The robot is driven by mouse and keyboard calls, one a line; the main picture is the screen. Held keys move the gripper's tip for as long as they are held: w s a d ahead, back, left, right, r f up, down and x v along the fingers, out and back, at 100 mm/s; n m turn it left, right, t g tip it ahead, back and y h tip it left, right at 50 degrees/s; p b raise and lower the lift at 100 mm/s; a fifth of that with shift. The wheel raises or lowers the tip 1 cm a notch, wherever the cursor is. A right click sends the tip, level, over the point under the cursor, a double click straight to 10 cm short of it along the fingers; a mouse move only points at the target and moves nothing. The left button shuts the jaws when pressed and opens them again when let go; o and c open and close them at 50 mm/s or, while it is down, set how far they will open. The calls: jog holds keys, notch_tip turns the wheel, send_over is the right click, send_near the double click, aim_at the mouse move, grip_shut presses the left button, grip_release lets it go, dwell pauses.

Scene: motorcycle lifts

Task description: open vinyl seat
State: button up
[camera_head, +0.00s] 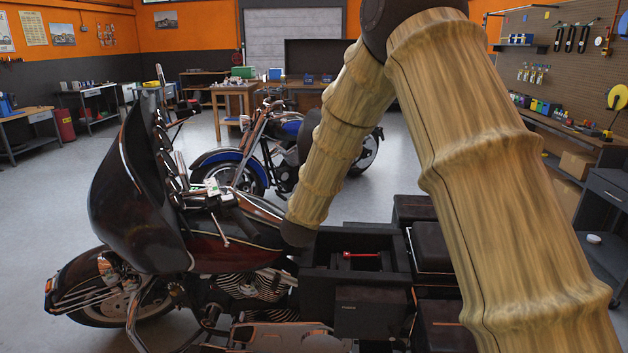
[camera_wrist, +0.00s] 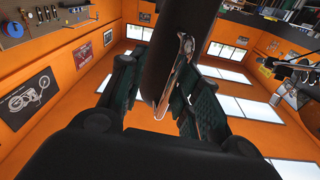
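A motorcycle (camera_head: 235,215) with a tall dark fairing (camera_head: 150,190) stands in the left half of the head view, its tank (camera_head: 242,232) leading back toward my arm. My forearm crosses the head view down to the area just behind the tank. I cannot clearly pick out the vinyl seat or my gripper there. In the wrist view my gripper (camera_wrist: 158,85) has its two dark fingers spread apart. A long dark piece (camera_wrist: 162,60) with a shiny reddish edge shows between them; it may be the seat. A gap shows beside the left finger; contact on the right is unclear.
A blue motorcycle (camera_head: 290,150) stands behind the near one. A workbench (camera_head: 240,105) is at the back, and another bench (camera_head: 575,140) lies along the right wall. Grey floor (camera_head: 60,205) is free at the left. My upper arm blocks much of the right side.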

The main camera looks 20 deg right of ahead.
jog(key=v, duration=1.1)
jog(key=shift+s, duration=0.25)
jog(key=shift+a, duration=0.1)
jog(key=shift+f, duration=0.1)
jog(key=s+a+f+n+g+y, duration=0.15)
jog(key=s+f, duration=0.35)
jog(key=f, duration=0.7)
jog(key=s+a+f+n+g+y, duration=0.1)
jog(key=s+f+n+g+y, duration=0.15)
jog(key=s+f, duration=0.7)
jog(key=s+a+f+n+g+y, duration=0.1)
jog(key=s+f+g+y, duration=0.15)
jog(key=f, duration=1.25)
jog(key=s+a+f+n+g+y, duration=0.1)
jog(key=s+f+g, duration=0.4)
jog(key=s, duration=1)
jog(key=s+a+f+n+g+y, duration=0.1)
jog(key=s+f+g, duration=0.3)
jog(key=s+f, duration=0.7)
jog(key=s+y, duration=0.1)
jog(key=s, duration=0.3)
jog(key=shift+s+a+g, duration=0.15)
jog(key=shift+a+g, duration=0.1)
jog(key=shift+g, duration=0.1)
